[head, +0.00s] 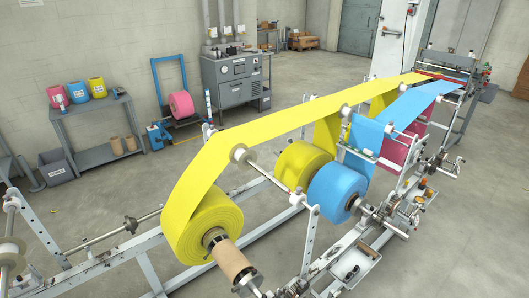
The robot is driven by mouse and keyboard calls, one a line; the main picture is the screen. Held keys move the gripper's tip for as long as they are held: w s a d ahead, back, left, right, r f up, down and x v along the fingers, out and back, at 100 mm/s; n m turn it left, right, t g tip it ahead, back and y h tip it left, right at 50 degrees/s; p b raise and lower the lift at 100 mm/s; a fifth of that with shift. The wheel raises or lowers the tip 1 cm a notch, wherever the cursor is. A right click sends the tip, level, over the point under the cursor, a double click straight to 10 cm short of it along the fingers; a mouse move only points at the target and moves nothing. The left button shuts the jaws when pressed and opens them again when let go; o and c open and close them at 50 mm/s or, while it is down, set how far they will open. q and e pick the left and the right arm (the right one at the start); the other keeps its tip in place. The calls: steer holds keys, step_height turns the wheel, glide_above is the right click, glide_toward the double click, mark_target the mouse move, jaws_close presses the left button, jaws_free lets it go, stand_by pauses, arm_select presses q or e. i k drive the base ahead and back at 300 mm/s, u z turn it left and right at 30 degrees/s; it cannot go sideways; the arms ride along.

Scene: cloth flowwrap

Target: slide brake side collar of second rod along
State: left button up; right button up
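Several rods cross the white frame (150,268); I cannot tell for sure which is the second rod. One rod carries a large yellow roll (195,228) at the front, with a brown core (232,258) sticking out of it. A thin bare rod (95,240) runs to its left, with a small metal collar (131,225) on it. Behind, a second yellow roll (300,160) and a blue roll (336,193) sit close together. Metal collar and brake-like parts (370,211) show at the blue roll's right end. Neither gripper is in view.
A yellow web (300,118) and a blue web (405,105) run to a machine (448,65) at the back right. A small tray (355,268) with parts hangs on the right rail. A shelf (95,130) and a grey cabinet (236,82) stand by the wall. Floor between is clear.

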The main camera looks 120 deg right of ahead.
mark_target(298, 201)
steer(key=z, duration=0.75)
steer(key=k, duration=0.1)
steer(key=u, duration=1.3)
steer(key=i, duration=1.25)
steer(key=z, duration=4.95)
steer(key=i, duration=0.55)
steer(key=u, duration=0.05)
